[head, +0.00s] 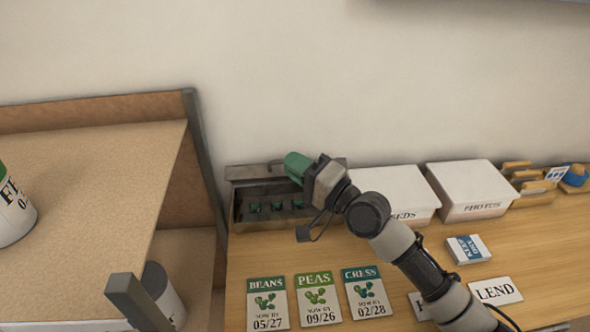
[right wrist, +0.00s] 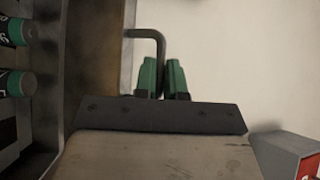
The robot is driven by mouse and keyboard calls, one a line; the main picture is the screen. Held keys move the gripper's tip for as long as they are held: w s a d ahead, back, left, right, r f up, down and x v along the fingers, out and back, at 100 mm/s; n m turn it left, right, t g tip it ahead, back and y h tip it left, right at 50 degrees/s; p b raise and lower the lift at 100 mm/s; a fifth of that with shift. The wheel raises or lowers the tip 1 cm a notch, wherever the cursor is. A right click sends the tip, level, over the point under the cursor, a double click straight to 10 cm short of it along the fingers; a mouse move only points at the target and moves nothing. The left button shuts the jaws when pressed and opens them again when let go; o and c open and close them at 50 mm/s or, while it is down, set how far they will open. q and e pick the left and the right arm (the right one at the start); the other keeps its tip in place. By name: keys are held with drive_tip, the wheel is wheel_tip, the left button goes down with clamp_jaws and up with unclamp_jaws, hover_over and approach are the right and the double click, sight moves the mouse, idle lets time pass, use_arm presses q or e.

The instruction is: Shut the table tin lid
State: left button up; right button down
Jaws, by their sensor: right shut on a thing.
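The grey metal tin (head: 240,214) stands at the left of the wooden table, against the wall. Its lid (head: 248,172) is raised at the back, and several green-topped things show inside. My right gripper (head: 296,164) reaches over the tin to the lid. In the right wrist view its green fingers (right wrist: 163,82) are shut on the lid's bent rod handle (right wrist: 146,33). The right part of the tin and lid is hidden behind my gripper. My left gripper is not in view.
Two white boxes (head: 400,185) (head: 470,182) stand right of the tin. Seed cards (head: 316,300) lie in front, with a small card pack (head: 467,249) and a LEND card (head: 495,291) to the right. A shelf unit (head: 100,180) with cans (head: 12,215) stands at the left.

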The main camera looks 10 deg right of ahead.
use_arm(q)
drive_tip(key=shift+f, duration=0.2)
use_arm(e)
drive_tip(key=shift+s+f, duration=0.1)
drive_tip(key=c, duration=1.2)
unclamp_jaws()
use_arm(q)
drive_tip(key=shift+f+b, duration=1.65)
drive_tip(key=shift+b, duration=0.05)
use_arm(e)
drive_tip(key=v, duration=1)
drive_tip(key=shift+s+d, duration=0.3)
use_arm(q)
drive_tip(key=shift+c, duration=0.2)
